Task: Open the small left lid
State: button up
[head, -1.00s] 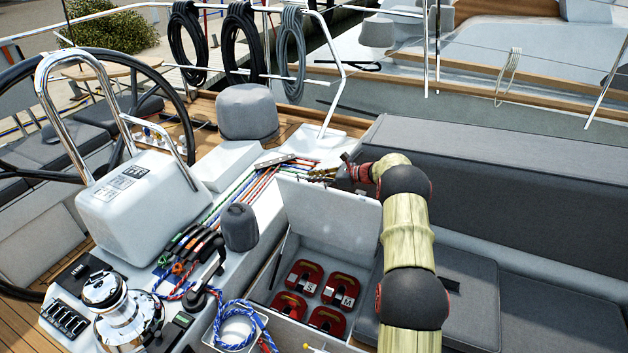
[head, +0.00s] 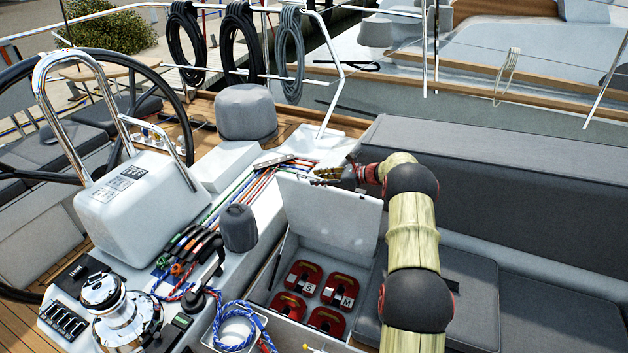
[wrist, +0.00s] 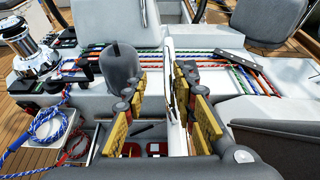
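The small white lid (head: 332,215) stands raised, close to upright, at the back of its open compartment in the head view. In the wrist view the lid (wrist: 171,88) shows nearly edge-on between my two fingers. My gripper (head: 328,177) is at the lid's top edge in the head view. In the wrist view my gripper (wrist: 161,88) is open, with yellow pads on either side of the lid. The right finger is closer to the lid; I cannot tell if it touches.
A grey-capped winch (head: 239,228) and coloured lines (head: 245,190) are left of the lid. Grey cushions (head: 560,305) lie right.

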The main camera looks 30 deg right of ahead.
jog(key=v, duration=0.9)
jog(key=shift+s, duration=0.2)
jog(key=s+a+r+n+g+h+b, duration=0.15)
jog(key=s+a+r+n, duration=0.3)
jog(key=a, duration=0.55)
jog(key=s+a+r+n+g+b, duration=0.1)
jog(key=s+a+r+n+g, duration=0.3)
jog(key=a, duration=0.5)
jog(key=s+a+r+n+g+h+b, duration=0.1)
jog(key=s+a+r+n, duration=0.45)
jog(key=a, duration=0.45)
jog(key=s+a+f+n+h+b, duration=0.1)
jog(key=s+a+n, duration=0.2)
jog(key=s, duration=0.7)
jog(key=s+a+n+h+b, duration=0.1)
jog(key=s+a+n+h, duration=0.1)
jog(key=s+n, duration=0.4)
jog(key=s+a+f+n+t+h+b, duration=0.1)
jog(key=s+a+n, duration=0.3)
jog(key=s, duration=1)
jog(key=shift+s+f+n+h+b, duration=0.25)
jog(key=shift+f+n+h+b, duration=0.1)
jog(key=shift+n+h+b, duration=0.35)
